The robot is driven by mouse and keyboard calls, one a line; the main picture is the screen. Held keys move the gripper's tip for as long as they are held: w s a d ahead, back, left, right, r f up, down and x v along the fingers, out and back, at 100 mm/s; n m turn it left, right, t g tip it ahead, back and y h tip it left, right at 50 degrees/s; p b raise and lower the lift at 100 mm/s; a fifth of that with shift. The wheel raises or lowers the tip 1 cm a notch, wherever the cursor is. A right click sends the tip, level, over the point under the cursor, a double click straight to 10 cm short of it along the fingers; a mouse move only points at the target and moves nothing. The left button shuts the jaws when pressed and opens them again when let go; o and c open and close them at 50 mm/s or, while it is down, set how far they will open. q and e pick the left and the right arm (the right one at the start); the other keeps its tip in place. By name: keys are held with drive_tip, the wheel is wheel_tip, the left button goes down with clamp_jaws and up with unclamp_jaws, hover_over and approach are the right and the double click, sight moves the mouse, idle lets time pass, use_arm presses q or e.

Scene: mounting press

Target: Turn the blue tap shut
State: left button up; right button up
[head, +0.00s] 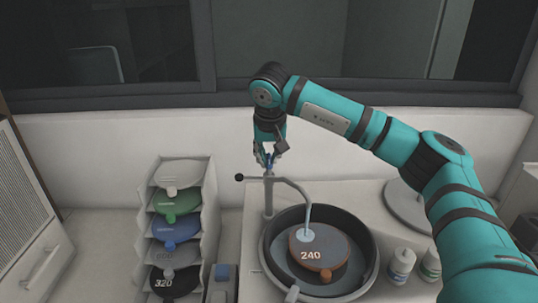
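The blue tap (268,162) is a small blue handle on top of the upright metal post behind the round basin. My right gripper (267,152) points down at it from above, with its fingers at the blue handle. The fingers cover part of the handle, and at this size I cannot tell whether they are closed on it or only beside it. My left gripper is not in view.
A thin spout (308,205) curves from the post over a dark basin (275,275) holding a disc marked 240 (330,255). A rack (208,190) of coloured discs stands at left. Two white bottles (402,262) stand at right. A wall and window frame lie behind.

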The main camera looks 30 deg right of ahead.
clamp_jaws()
drive_tip(key=shift+a+m+g, duration=0.1)
drive_tip(key=shift+m+g, duration=0.2)
drive_tip(key=shift+m, duration=0.4)
drive_tip(key=m, duration=0.1)
drive_tip(key=m+h, duration=0.1)
drive_tip(key=m, duration=0.1)
drive_tip(key=shift+w+a+r+g+h, duration=0.1)
drive_tip(key=shift+w+r+g+h, duration=0.1)
drive_tip(key=shift+g+h, duration=0.1)
drive_tip(key=m+p, duration=0.1)
drive_tip(key=m, duration=0.1)
drive_tip(key=m+g+p, duration=0.1)
drive_tip(key=m, duration=0.1)
drive_tip(key=shift+w+m+g+h, duration=0.15)
drive_tip(key=shift+m+g+h, duration=0.15)
drive_tip(key=shift+m+h, duration=0.1)
drive_tip(key=m+g+p, duration=0.1)
drive_tip(key=m, duration=0.1)
drive_tip(key=m+p, duration=0.1)
drive_tip(key=m, duration=0.1)
drive_tip(key=shift+w+m+g, duration=0.15)
drive_tip(key=shift+m+g, duration=0.15)
drive_tip(key=shift+g, duration=0.1)
drive_tip(key=shift+w+m+g+p, duration=0.15)
drive_tip(key=shift+m+g+p, duration=0.7)
drive_tip(key=shift+m, duration=1.15)
drive_tip(key=shift+f, duration=0.1)
drive_tip(key=o, duration=0.6)
unclamp_jaws()
